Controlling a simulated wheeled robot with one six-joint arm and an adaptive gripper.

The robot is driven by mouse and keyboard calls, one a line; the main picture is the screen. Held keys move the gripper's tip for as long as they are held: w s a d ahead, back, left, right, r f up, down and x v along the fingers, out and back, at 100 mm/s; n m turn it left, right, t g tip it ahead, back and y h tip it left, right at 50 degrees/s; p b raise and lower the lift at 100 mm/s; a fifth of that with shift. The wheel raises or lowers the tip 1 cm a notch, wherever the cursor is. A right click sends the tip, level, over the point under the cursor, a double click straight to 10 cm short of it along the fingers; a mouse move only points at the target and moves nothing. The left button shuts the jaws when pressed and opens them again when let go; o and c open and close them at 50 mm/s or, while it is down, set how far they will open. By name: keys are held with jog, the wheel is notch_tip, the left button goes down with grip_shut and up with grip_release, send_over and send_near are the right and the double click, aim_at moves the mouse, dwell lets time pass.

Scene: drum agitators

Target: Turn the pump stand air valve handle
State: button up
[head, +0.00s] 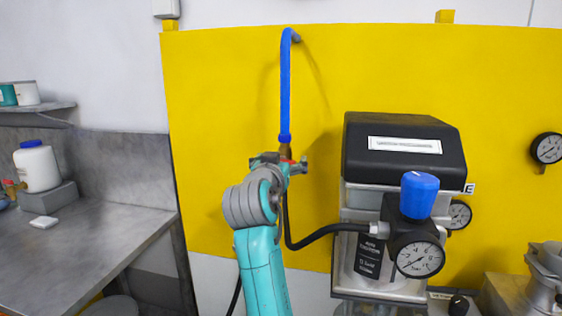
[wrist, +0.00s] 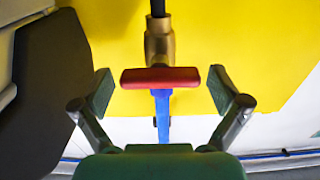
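The red valve handle (wrist: 150,77) is a short bar lying crosswise in the wrist view. It sits against the brass valve body (wrist: 158,46), with the blue hose (wrist: 161,105) on its lower side there. My gripper (wrist: 161,88) is open, with one finger on each side of the handle and a clear gap to both its ends. In the head view my gripper (head: 288,163) is at the brass fitting (head: 285,151) under the blue hose (head: 285,90). My arm hides most of the valve there, and only a bit of red shows.
A pump unit with a black cover (head: 400,150), a blue knob (head: 419,195) and a pressure gauge (head: 418,257) stands close to the right of my arm. A black hose (head: 325,233) runs from it toward the valve. A yellow wall panel (head: 220,110) is behind. A grey bench (head: 90,245) is at left.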

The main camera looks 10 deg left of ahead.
jog(key=c, duration=0.9)
jog(key=shift+n, duration=0.3)
jog(key=n, duration=0.3)
jog(key=shift+a+n, duration=0.1)
jog(key=shift+n, duration=0.2)
jog(key=n, duration=0.4)
jog(key=shift+a, duration=0.1)
jog(key=n, duration=0.5)
jog(key=shift+f, duration=0.15)
jog(key=n, duration=0.4)
jog(key=shift+a+f+n, duration=0.1)
jog(key=shift+f+n, duration=0.05)
jog(key=shift+n, duration=0.15)
